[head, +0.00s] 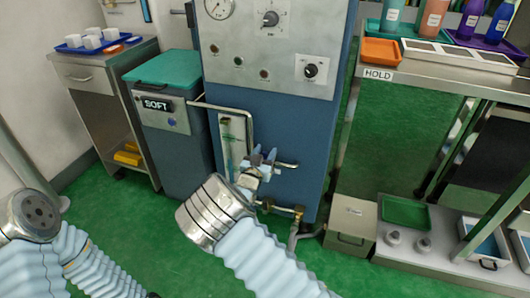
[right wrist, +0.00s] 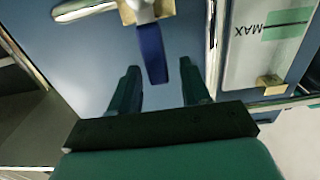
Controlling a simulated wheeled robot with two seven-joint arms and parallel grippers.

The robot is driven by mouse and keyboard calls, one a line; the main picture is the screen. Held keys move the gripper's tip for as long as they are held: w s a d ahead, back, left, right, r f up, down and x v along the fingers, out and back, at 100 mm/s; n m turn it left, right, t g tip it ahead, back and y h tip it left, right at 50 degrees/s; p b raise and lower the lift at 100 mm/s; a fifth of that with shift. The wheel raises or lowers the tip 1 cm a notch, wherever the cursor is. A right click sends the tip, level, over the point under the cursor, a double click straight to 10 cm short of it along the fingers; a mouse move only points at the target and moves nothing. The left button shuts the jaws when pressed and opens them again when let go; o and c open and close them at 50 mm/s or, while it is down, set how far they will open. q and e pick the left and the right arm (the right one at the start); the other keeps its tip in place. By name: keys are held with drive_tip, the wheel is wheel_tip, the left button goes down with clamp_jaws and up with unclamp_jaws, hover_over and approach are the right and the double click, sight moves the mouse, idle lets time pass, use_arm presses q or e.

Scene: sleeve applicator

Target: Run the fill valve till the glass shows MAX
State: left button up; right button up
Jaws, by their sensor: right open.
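The sight glass (head: 232,135) is a narrow upright panel on the blue machine front. In the right wrist view the glass (right wrist: 258,65) appears upside down, with a green band and dark line at the MAX mark (right wrist: 249,31). I cannot make out the liquid level. The fill valve shows in the right wrist view as a blue lever (right wrist: 152,52) on a brass-coloured body. My right gripper (head: 263,157) is in front of the valve, just right of the glass. In the right wrist view its fingers (right wrist: 160,82) are apart, with the lever tip between and beyond them. My left gripper is out of view.
The blue machine (head: 275,125) carries a gauge, knobs and pipes. Left of it stand a bin marked SOFT (head: 165,110) and a grey cabinet (head: 85,80). A metal shelf marked HOLD (head: 405,75) holds bottles at right. Green floor is open in front.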

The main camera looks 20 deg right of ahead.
drive_tip(key=shift+w+d, duration=0.1)
drive_tip(key=shift+w, duration=0.1)
drive_tip(key=shift+c, duration=0.2)
clamp_jaws()
drive_tip(key=shift+f, duration=0.1)
